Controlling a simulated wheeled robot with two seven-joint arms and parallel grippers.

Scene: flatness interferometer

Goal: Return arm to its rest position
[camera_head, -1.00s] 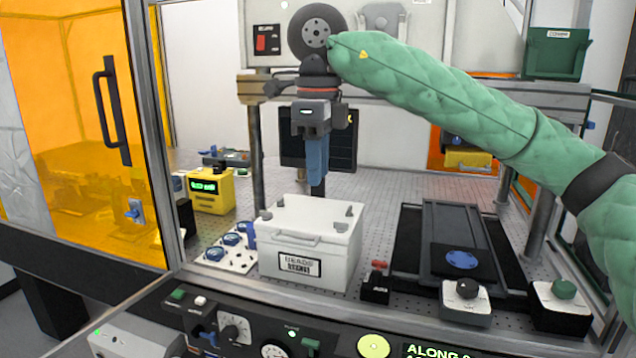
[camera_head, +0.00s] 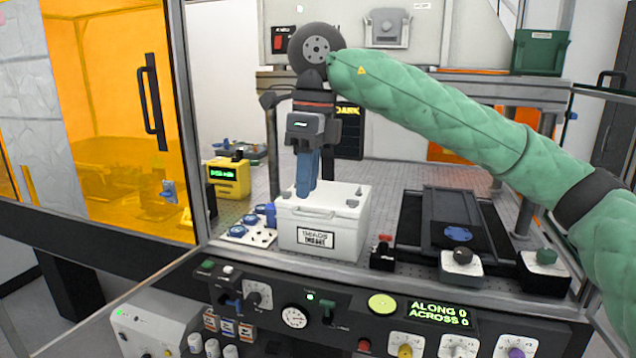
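My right arm, in a green quilted sleeve, comes in from the right of the head view. Its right gripper (camera_head: 305,185) points down with blue fingers close together, in front of and above the left part of the white lidded box (camera_head: 330,215). I see nothing between the fingers, but I cannot tell whether they are fully closed or whether they touch the box. My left gripper is out of the picture.
A control panel with dials (camera_head: 295,317) runs along the front. A dark slide stage (camera_head: 452,205) stands right of the box. A yellow meter (camera_head: 229,178) and a plate with blue parts (camera_head: 248,232) are left. An orange door (camera_head: 110,120) stands at the left.

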